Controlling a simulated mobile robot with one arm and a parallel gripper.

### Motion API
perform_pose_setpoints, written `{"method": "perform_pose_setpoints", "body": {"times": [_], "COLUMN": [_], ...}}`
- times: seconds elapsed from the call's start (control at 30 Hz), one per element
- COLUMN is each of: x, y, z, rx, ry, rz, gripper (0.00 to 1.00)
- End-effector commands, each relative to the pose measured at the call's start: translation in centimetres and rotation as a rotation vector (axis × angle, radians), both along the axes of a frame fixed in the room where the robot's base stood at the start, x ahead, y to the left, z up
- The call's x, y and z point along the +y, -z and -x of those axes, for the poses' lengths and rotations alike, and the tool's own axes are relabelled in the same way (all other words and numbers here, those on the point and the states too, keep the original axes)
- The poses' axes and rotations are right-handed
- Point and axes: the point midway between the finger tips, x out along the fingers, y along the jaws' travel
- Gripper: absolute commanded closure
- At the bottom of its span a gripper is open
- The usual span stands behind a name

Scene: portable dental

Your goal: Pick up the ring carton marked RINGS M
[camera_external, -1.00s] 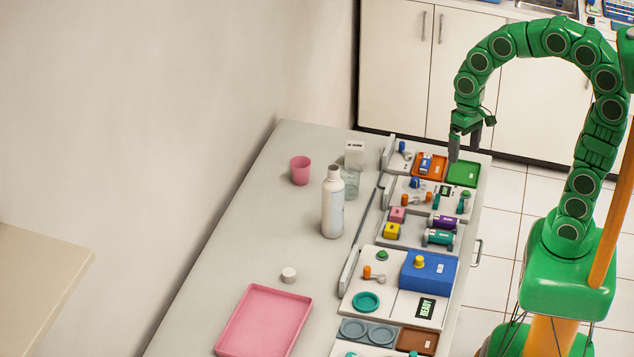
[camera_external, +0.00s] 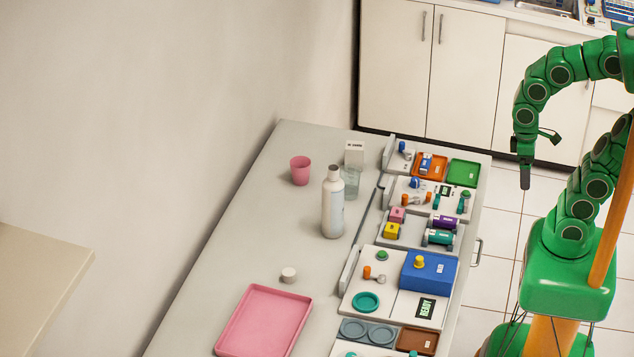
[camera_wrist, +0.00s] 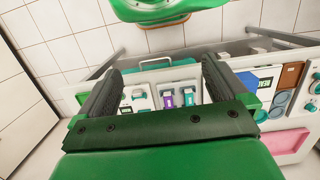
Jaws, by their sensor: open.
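I cannot read "RINGS M" on anything. The purple piece (camera_wrist: 167,100) and the teal piece (camera_wrist: 189,97) also seem to show between the fingers in the wrist view. In the wrist view my gripper (camera_wrist: 160,76) is open and empty.
A white bottle (camera_external: 333,205), a pink cup (camera_external: 301,170) and a clear glass (camera_external: 350,185) stand on the bench's left part. A pink tray (camera_external: 262,320) lies nearer.

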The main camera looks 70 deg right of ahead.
Motion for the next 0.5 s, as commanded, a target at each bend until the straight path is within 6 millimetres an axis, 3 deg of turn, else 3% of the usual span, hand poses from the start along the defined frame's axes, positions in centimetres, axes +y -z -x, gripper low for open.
{"method": "perform_pose_setpoints", "body": {"times": [0.03, 0.13, 0.37, 0.5], "x": [0.0, 0.0, 0.0, -0.8], "y": [0.0, 0.0, 0.0, 0.3], "z": [0.0, 0.0, -0.1, -1.5], "rx": [0.0, 0.0, 0.0, -0.022], "ry": [0.0, 0.001, 0.002, 0.014], "rz": [0.0, 0.0, 0.0, 0.017], "gripper": [0.03, 0.16, 0.17, 0.17]}}
